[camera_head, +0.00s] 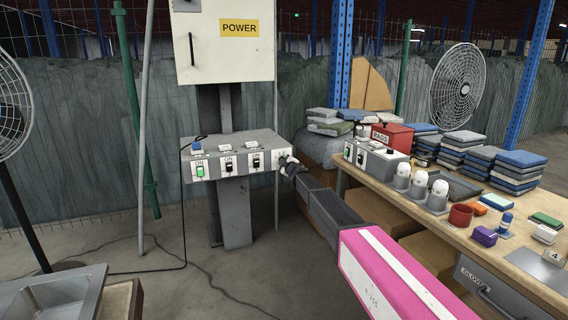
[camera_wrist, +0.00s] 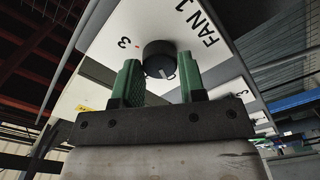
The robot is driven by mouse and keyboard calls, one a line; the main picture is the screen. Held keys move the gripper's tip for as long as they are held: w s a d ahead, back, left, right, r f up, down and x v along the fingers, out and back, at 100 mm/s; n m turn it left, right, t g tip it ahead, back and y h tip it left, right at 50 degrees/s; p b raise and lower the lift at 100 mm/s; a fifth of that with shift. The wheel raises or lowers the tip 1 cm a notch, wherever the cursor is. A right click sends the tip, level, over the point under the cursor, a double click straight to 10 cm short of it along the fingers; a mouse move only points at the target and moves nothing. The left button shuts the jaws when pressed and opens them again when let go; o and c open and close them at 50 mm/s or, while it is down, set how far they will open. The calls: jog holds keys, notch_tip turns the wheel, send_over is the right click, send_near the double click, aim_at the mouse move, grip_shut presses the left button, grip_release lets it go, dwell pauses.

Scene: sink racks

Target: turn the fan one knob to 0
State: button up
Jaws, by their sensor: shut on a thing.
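In the head view my gripper (camera_head: 287,163) is at the right end of the grey control box (camera_head: 236,142). There the knob is mostly hidden by my gripper. I cannot tell which number it points to.
The box front has several switches, one of them green (camera_head: 200,171). A power cabinet (camera_head: 224,60) stands above. A wooden bench (camera_head: 480,235) with lamps, cups and folded cloths is at the right. Standing fans (camera_head: 457,87) are at both sides.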

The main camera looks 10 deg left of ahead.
dwell(0.4)
jog(key=o, duration=0.9)
jog(key=shift+s, duration=0.1)
jog(key=v, duration=1)
jog(key=shift+s+d, duration=0.2)
jog(key=shift+s, duration=0.05)
